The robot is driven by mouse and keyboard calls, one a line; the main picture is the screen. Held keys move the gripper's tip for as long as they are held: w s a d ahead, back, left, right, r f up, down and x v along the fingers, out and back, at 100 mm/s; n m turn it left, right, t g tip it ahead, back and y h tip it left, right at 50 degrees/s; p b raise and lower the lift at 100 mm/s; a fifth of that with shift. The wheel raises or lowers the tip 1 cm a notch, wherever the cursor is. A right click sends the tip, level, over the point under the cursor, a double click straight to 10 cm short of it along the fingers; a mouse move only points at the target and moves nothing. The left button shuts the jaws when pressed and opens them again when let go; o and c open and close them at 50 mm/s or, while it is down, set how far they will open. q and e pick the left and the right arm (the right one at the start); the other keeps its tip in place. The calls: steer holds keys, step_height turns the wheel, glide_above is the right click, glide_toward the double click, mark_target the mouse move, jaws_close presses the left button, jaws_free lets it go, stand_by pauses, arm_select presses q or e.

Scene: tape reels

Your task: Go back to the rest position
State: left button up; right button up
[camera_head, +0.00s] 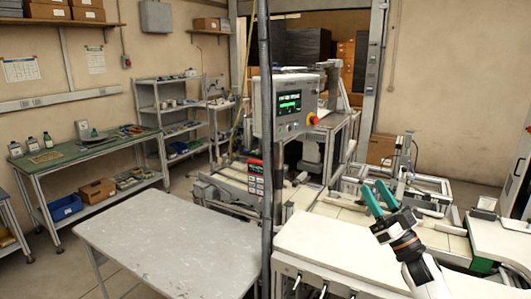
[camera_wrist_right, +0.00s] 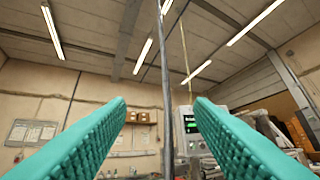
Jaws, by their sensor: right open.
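My right gripper (camera_head: 378,197) has green ridged fingers and is raised above the white machine table at the right of the head view. In the right wrist view its two fingers (camera_wrist_right: 160,125) stand wide apart with nothing between them. That view looks upward at the ceiling lights and the back wall. My left gripper does not show in either view. No tape reel can be made out in these frames.
A grey table (camera_head: 170,243) stands front left, its top bare. A dark vertical post (camera_head: 265,130) rises beside it. A control panel with a screen (camera_head: 289,103) stands behind. A green-topped workbench (camera_head: 85,148) and grey shelves (camera_head: 165,105) line the left wall.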

steer(key=w+d+f+m+g+h, duration=0.3)
steer(key=w+d+f+h, duration=0.6)
steer(key=h, duration=0.6)
steer(key=s+a+f+g+b, duration=0.1)
steer(key=s+f+g+b, duration=0.3)
steer(key=f, duration=1.1)
steer(key=s+a+f+g+b, duration=0.15)
steer(key=s+f, duration=0.45)
steer(key=f, duration=1)
steer(key=s+a+f+g+b, duration=0.15)
steer(key=s+f+b, duration=0.3)
steer(key=f, duration=1.05)
steer(key=s+a+f+g+b, duration=0.2)
steer(key=s+f+g+b, duration=0.1)
steer(key=s+f, duration=1.05)
steer(key=s+a+f+g+b, duration=0.2)
steer(key=s+f+g+b, duration=0.15)
steer(key=s+f, duration=1)
steer(key=s+a+f+g+b, duration=0.1)
steer(key=s+f, duration=0.4)
steer(key=s, duration=0.3)
steer(key=s+a+f+g+b, duration=0.1)
steer(key=s+f+g+b, duration=0.1)
steer(key=s+f, duration=0.3)
steer(key=s+a+f+g+y+b, duration=0.1)
steer(key=s+f, duration=0.4)
steer(key=s, duration=0.8)
steer(key=shift+a+f+g+b, duration=0.4)
steer(key=shift+a+g+b, duration=0.05)
steer(key=shift+b, duration=0.3)
